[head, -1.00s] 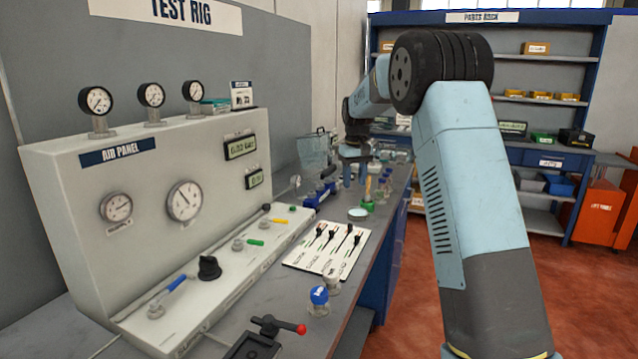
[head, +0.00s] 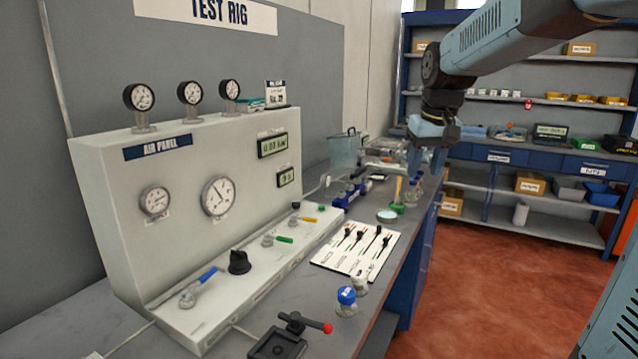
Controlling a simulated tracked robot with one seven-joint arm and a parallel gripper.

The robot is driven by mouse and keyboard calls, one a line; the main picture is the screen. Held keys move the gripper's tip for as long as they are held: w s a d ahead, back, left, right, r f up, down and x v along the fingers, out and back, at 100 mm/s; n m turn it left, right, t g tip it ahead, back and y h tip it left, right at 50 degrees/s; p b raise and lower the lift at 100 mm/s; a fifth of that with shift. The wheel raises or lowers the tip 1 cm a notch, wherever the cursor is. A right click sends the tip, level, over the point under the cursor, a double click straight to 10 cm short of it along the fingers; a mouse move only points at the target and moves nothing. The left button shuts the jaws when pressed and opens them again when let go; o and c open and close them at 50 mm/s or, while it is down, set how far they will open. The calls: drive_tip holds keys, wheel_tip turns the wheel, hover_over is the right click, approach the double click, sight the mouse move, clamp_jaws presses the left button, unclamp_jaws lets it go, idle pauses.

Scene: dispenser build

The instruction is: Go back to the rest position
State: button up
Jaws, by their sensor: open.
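My gripper (head: 427,160) is in the head view, above the far right edge of the test rig bench (head: 405,262). It points down, and its fingers look apart with nothing visible between them. My arm comes in from the upper right and bends down at the wrist. Just below and left of the gripper stand a dispenser with a green base (head: 398,206) and small bottles (head: 414,187). I cannot tell how much gap lies between the gripper and these bottles.
The air panel (head: 190,200) with gauges and valves fills the left. A slider board (head: 356,248), a blue-capped bottle (head: 346,300) and a red-knobbed lever (head: 300,326) are on the near bench. The parts rack (head: 520,158) stands behind. The red floor right of the bench is clear.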

drive_tip(key=s+f+t, duration=0.1)
drive_tip(key=s+f, duration=0.1)
drive_tip(key=s, duration=0.9)
drive_tip(key=s+f+m+t, duration=0.1)
drive_tip(key=s+f, duration=0.2)
drive_tip(key=s, duration=0.9)
drive_tip(key=shift+s+d+f+t, duration=0.2)
drive_tip(key=shift+d+f+t, duration=0.1)
drive_tip(key=shift+d, duration=0.1)
drive_tip(key=shift+s, duration=0.15)
